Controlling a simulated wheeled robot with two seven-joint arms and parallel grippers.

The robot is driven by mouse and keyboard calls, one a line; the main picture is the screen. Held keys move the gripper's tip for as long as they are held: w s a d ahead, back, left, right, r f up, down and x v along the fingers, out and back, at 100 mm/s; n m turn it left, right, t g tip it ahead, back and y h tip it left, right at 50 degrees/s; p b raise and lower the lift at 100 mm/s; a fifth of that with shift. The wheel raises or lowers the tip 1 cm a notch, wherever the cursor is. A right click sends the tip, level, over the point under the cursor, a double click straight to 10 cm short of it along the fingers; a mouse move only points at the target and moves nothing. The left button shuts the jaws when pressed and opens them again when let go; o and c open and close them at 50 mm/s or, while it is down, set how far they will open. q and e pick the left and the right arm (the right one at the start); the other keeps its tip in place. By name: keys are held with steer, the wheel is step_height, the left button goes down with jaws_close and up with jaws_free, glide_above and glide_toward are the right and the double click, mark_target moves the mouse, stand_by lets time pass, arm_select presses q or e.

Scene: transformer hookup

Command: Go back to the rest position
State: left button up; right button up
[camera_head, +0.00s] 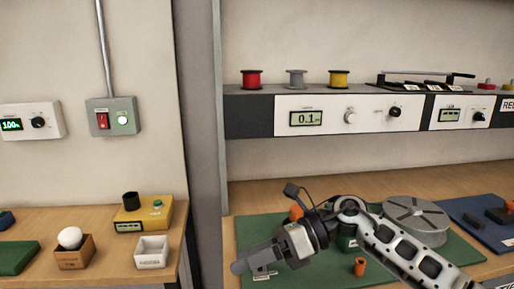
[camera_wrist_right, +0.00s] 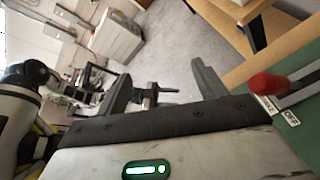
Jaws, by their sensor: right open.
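My right arm comes into the head view from the right. Its right gripper (camera_head: 256,259) points left over the front left part of the green mat (camera_head: 345,270). In the right wrist view the two dark fingers of this gripper (camera_wrist_right: 163,84) stand apart, with nothing between them. A red-knobbed switch lever (camera_wrist_right: 268,83) with an OFF label is beside the gripper on the right in that view.
A grey round slotted disc (camera_head: 416,219) and an orange cup-like part (camera_head: 360,267) are near my right arm. A blue mat (camera_head: 482,222) lies at right. A shelf with red (camera_head: 251,78), grey and yellow spools is above. A side table with small boxes (camera_head: 151,251) is at left.

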steer(key=s+d+f+n+t+h, duration=0.2)
steer(key=d+f+n+t+h, duration=0.15)
steer(key=f+n+t, duration=0.45)
steer(key=s+d+f+n+t+h, duration=0.2)
steer(key=s+d+f+n+t, duration=0.15)
steer(key=n, duration=0.95)
steer(key=s+d+f+n+t+h, duration=0.25)
steer(key=d+f+n+t, duration=0.2)
steer(key=n+t, duration=0.4)
steer(key=s+d+f+m+g+h, duration=0.2)
steer(key=s+d+f+m+g, duration=0.2)
steer(key=s+f, duration=0.5)
steer(key=g, duration=0.2)
steer(key=shift+g+h, duration=0.4)
steer(key=shift+s, duration=0.1)
